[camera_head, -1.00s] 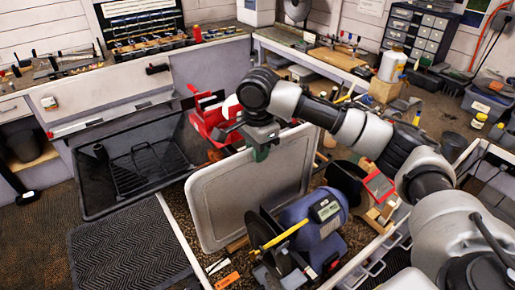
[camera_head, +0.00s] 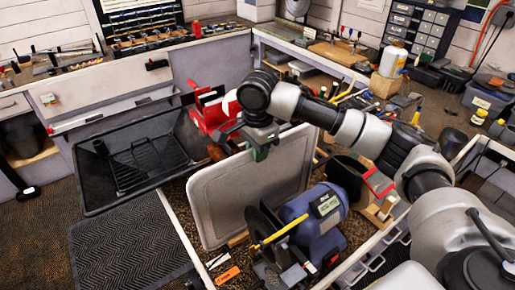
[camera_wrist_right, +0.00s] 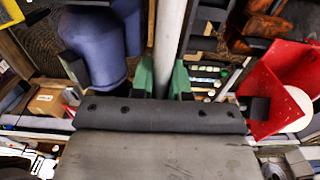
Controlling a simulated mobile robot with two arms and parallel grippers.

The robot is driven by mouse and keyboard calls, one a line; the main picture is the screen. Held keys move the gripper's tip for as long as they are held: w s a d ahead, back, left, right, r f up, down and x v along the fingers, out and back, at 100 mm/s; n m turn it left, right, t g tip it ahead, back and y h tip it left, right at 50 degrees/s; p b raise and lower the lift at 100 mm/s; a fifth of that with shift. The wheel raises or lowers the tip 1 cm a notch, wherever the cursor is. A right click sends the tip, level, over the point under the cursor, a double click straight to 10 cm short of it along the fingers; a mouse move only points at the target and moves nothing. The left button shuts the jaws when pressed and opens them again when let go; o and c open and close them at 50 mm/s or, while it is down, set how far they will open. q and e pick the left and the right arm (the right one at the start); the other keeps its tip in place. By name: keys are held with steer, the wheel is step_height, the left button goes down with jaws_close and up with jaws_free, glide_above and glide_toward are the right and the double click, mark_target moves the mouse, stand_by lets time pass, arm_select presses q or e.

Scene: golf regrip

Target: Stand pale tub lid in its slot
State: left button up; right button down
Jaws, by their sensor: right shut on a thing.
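The pale tub lid (camera_head: 235,200) is a large light-grey rounded panel standing nearly upright on its edge in the head view. My right gripper (camera_head: 260,152) is shut on its top edge. In the right wrist view the lid (camera_wrist_right: 170,38) shows edge-on as a pale strip between the green fingertips of the right gripper (camera_wrist_right: 162,80). A bit of wood (camera_head: 237,241) shows at the lid's lower edge. The slot itself is hidden, and I cannot tell whether the lid's bottom sits in it. My left gripper is out of view.
A blue bench grinder (camera_head: 318,218) stands close to the lid's right side. A black tray (camera_head: 95,205) lies to the left and a red holder (camera_head: 207,115) behind. A ribbed black mat (camera_head: 125,250) is at front left. Tools and bottles crowd the back benches.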

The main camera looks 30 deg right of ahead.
steer(key=shift+f, duration=0.1)
steer(key=c, duration=1)
jaws_free()
steer(key=shift+r, duration=0.35)
step_height(320, 180, up, 9)
steer(key=shift+r+b, duration=0.1)
steer(key=shift+b, duration=0.9)
steer(key=shift+r, duration=0.45)
